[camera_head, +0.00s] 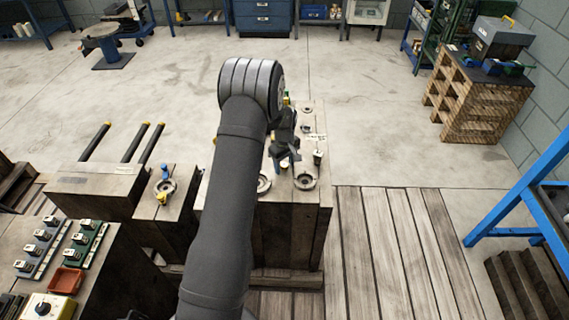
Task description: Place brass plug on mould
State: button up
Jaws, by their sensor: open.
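My gripper (289,162) is open and dark. It hangs low over the wooden block bench (305,225), and I see nothing held between its fingers. A round grey ring-shaped piece (305,181), perhaps a mould, lies on the bench just in front of the gripper. A second ring-shaped piece (264,184) is partly hidden by my arm. A small dark upright piece with a pale top (318,157) stands just right of the gripper. I cannot pick out the brass plug for certain; my arm covers part of the bench.
A blue-topped piece (164,171) stands by a ring on the left block. Several small fixtures stand on green and grey strips (85,243) at lower left, near a red tray (66,281). A blue frame (520,200) stands at right. Open floor lies beyond the bench.

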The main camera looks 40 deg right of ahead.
aim_at(284, 164)
notch_tip(284, 164, up, 12)
jog(key=shift+r, duration=0.2)
jog(key=shift+f, duration=0.15)
dwell(0.4)
notch_tip(284, 164, down, 12)
jog(key=shift+r, duration=1.9)
jog(key=shift+f, duration=0.15)
